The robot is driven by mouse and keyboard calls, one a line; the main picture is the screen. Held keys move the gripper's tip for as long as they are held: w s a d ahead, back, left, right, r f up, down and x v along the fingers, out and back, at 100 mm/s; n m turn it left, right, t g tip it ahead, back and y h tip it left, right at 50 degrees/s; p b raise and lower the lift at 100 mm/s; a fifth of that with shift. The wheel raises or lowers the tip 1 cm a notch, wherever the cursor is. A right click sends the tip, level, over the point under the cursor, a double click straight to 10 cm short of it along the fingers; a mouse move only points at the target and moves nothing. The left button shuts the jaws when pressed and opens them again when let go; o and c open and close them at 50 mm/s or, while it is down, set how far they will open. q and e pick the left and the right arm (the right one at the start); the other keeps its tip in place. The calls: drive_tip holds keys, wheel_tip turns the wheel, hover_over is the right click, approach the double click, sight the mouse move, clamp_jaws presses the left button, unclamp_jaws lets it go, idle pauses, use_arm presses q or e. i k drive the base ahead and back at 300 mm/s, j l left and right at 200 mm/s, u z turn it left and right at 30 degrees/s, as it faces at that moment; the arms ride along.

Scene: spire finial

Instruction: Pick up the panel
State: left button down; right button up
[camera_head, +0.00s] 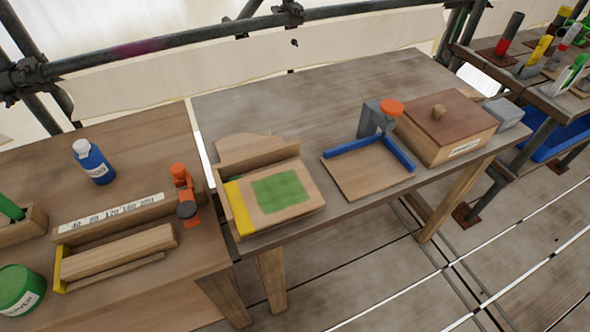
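A flat light wooden panel (290,195) with a green square on its face lies in a wooden holder (258,151) near the front edge of the middle table. The holder has a raised back board and a yellow strip along its left side. The panel's underside is hidden. Neither of my grippers shows in the head view.
A board with blue L-shaped fences (370,144) and a grey, orange-topped block (378,118) stand to the right, beside a lidded wooden box (447,125). The left table holds a blue bottle (92,162), a green tin (18,290) and a labelled rack (115,208). The middle table's back is clear.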

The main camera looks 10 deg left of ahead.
sight(266, 198)
drive_tip(key=i+l+u, duration=0.3)
drive_tip(key=l+u, duration=0.3)
drive_tip(key=i+l+u, duration=0.3)
drive_tip(key=l, duration=0.2)
drive_tip(key=l+u, duration=0.25)
drive_tip(key=l, duration=0.15)
